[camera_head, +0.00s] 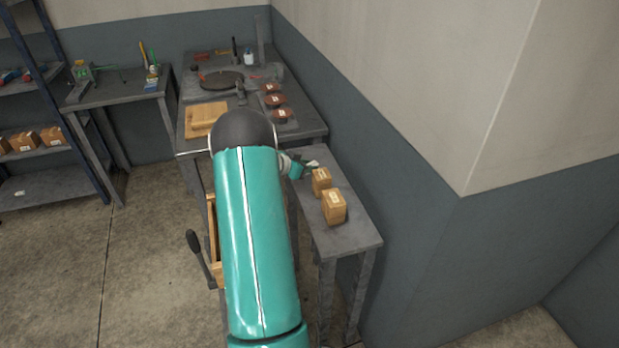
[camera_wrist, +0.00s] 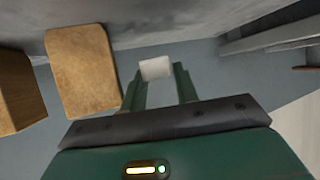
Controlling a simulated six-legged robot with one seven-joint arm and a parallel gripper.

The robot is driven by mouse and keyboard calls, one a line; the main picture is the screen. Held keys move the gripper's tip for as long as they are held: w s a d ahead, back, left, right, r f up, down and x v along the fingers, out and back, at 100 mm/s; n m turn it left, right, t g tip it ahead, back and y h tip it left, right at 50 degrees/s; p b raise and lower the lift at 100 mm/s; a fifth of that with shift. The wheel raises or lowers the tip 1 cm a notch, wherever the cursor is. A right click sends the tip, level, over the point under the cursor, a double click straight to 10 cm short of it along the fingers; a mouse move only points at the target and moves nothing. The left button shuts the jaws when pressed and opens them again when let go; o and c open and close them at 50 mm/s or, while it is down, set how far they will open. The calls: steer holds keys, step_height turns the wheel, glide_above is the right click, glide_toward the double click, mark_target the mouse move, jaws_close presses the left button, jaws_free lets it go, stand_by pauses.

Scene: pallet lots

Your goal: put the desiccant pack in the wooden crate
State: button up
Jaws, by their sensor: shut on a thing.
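The desiccant pack, a small white block (camera_wrist: 155,68), sits between the fingertips of my gripper (camera_wrist: 158,82) in the wrist view. The gripper is shut on it. In the head view my gripper (camera_head: 303,168) is at the far end of the narrow grey side table, just beyond two cardboard boxes, with a bit of white (camera_head: 312,163) at its tip. The wooden crate (camera_head: 212,228) shows only as a strip of its edge left of my teal arm. My arm hides the rest of the crate and its inside.
Two brown boxes, a nearer one (camera_head: 334,206) and a farther one (camera_head: 321,181), stand on the side table (camera_head: 350,238) beside the wall. A grey workbench (camera_head: 308,122) with several items stands behind. A dark-handled lever (camera_head: 196,248) is near the crate. Open floor lies left.

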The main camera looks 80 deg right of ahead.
mark_target(307, 181)
steer(key=shift+f, duration=2.1)
steer(key=shift+f, duration=0.1)
steer(key=o, duration=0.7)
steer(key=shift+c, duration=0.2)
steer(key=shift+w+r, duration=0.15)
steer(key=shift+r, duration=0.05)
steer(key=v, duration=1.2)
